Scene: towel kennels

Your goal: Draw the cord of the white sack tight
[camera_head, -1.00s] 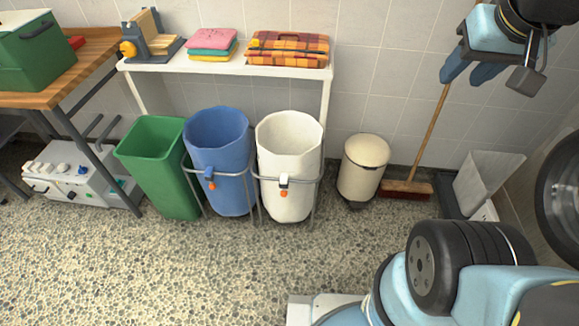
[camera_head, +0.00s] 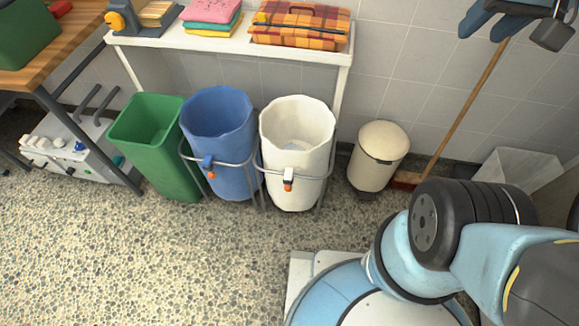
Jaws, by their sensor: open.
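The white sack (camera_head: 289,165) stands upright and open at the top in a grey wire frame, in the head view. Its mouth is wide and I see a pale inside. A white toggle (camera_head: 290,173) with an orange end (camera_head: 287,187) sits at its front, by the frame's ring. The cord itself is too small to make out. A blue sack (camera_head: 225,150) with a similar orange-ended toggle (camera_head: 209,174) stands directly to its left. My gripper cannot be made out in the head view. My arm's lower links (camera_head: 430,245) fill the lower right.
A green bin (camera_head: 155,165) stands left of the sacks. A cream pedal bin (camera_head: 380,155) and a broom (camera_head: 465,100) are to the right. A white shelf (camera_head: 230,42) is behind. Floor in front is clear.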

